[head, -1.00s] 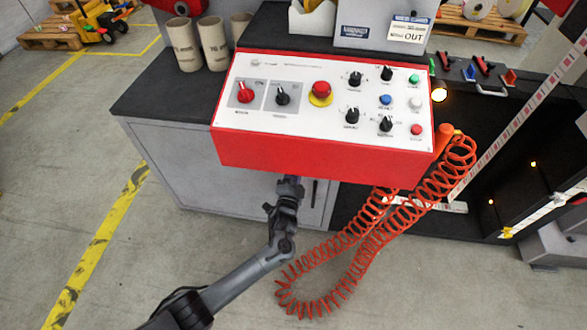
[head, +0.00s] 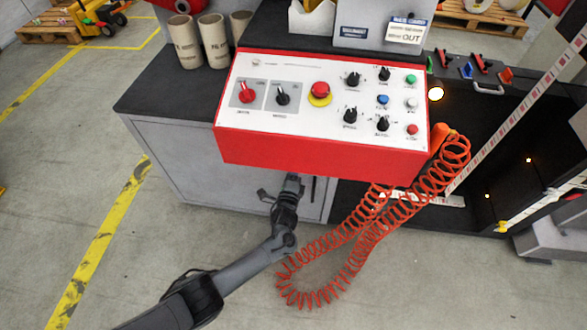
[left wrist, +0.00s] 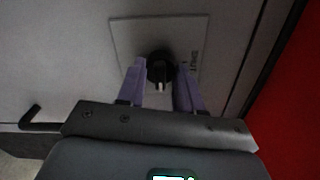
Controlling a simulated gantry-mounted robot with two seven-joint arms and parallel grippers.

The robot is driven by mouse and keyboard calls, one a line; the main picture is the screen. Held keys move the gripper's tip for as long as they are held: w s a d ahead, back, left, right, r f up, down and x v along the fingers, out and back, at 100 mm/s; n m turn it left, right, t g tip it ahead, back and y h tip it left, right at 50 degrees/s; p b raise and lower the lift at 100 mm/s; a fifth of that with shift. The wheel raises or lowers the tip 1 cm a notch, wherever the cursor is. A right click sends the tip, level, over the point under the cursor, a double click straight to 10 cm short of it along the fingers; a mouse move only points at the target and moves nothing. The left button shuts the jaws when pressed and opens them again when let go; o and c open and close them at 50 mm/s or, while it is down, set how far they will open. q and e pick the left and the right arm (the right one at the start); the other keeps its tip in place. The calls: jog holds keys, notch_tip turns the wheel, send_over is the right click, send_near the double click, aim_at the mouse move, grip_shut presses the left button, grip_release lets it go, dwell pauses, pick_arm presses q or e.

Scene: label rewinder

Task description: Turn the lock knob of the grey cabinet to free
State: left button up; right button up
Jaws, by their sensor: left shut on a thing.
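The grey cabinet (head: 180,150) stands under the red control box. In the left wrist view its door (left wrist: 60,60) fills most of the picture. The black lock knob (left wrist: 160,66) sits on a square pale plate (left wrist: 128,40), with a short pale mark at its lower edge. My left gripper (left wrist: 161,72) has its two purple fingers on either side of the knob and is shut on it. In the head view the left gripper (head: 293,186) is at the cabinet front, just below the box, and the knob is hidden. My right gripper is in neither view.
The red control box (head: 320,158) overhangs the left gripper. A coiled orange cable (head: 335,270) hangs to the right of the arm. A black handle (left wrist: 32,118) is on the left in the wrist view.

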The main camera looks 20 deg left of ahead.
pick_arm(q)
jog(key=shift+f, duration=0.1)
dwell(0.3)
jog(key=o, duration=1)
jog(key=shift+o, duration=0.2)
jog(key=s+d+p, duration=0.2)
jog(key=s+p, duration=0.4)
jog(key=s, duration=0.4)
jog(key=shift+s, duration=0.3)
jog(key=shift+d, duration=0.1)
